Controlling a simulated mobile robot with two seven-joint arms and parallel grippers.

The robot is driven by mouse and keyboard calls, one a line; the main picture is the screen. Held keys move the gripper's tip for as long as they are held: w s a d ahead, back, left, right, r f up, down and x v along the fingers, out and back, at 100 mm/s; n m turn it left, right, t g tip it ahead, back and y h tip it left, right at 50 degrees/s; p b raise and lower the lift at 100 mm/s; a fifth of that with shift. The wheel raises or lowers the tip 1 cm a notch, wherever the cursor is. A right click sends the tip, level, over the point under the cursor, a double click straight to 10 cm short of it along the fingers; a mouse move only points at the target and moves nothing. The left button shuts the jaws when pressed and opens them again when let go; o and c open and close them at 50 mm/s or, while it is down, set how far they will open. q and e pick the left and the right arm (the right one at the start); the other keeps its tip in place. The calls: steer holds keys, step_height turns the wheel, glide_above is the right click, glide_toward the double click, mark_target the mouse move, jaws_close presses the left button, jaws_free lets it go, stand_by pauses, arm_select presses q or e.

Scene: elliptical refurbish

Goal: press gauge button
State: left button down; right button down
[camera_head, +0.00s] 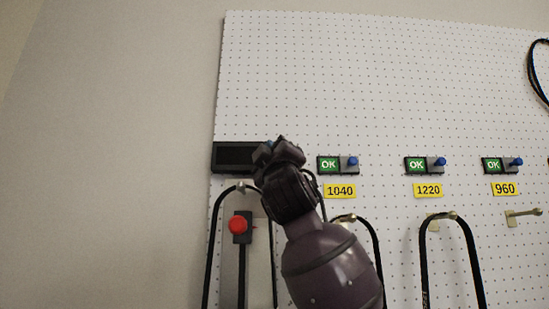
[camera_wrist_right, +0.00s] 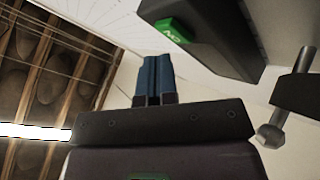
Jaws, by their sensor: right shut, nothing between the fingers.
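A dark gauge box (camera_head: 236,157) with a blank black screen is mounted at the left edge of the pegboard. My right gripper (camera_head: 266,151) is in front of the right end of this box and hides that end. I cannot tell whether it touches the box. In the right wrist view the blue fingers (camera_wrist_right: 155,75) are shut together with nothing between them. My left gripper is not in view.
Several green OK units, such as one (camera_head: 329,165) with a blue knob (camera_head: 352,161), sit to the right above yellow number labels (camera_head: 340,191). Black loops (camera_head: 423,262) hang below. A red knob (camera_head: 237,225) is beneath the gauge.

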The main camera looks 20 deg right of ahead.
steer(key=shift+s, duration=0.1)
steer(key=s, duration=0.1)
steer(key=s+a+b, duration=0.1)
steer(key=s, duration=0.1)
steer(key=s+b, duration=0.1)
steer(key=shift+s+a, duration=0.25)
steer(key=shift+s, duration=0.15)
steer(key=shift+f, duration=0.1)
stand_by(0.8)
